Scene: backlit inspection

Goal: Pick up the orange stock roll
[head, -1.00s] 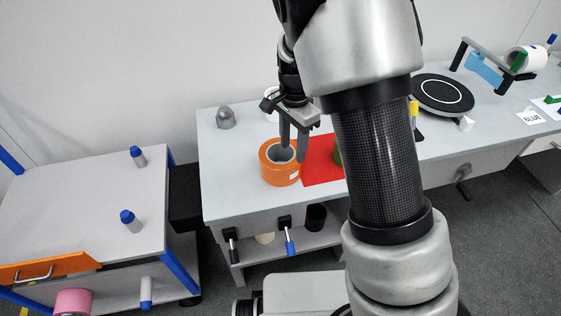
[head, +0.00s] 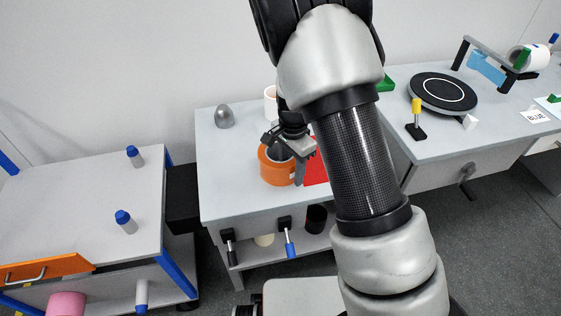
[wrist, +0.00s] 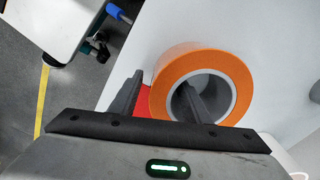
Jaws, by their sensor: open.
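The orange stock roll (head: 272,173) stands on end on the grey table, with its open grey core facing up. My gripper (head: 290,167) is open and low over the roll. In the wrist view, one finger of my gripper (wrist: 158,94) is outside the roll's left side and the other is over or in its core, with the roll's wall between them. I cannot tell how deep the fingers reach. The gripper hides part of the roll's top.
A red sheet (head: 314,174) lies right of the roll, partly behind my arm. A grey dome (head: 224,117) and a white roll (head: 270,101) stand behind it. A black turntable (head: 443,93) is further right. A side cabinet (head: 75,195) stands left, across a gap.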

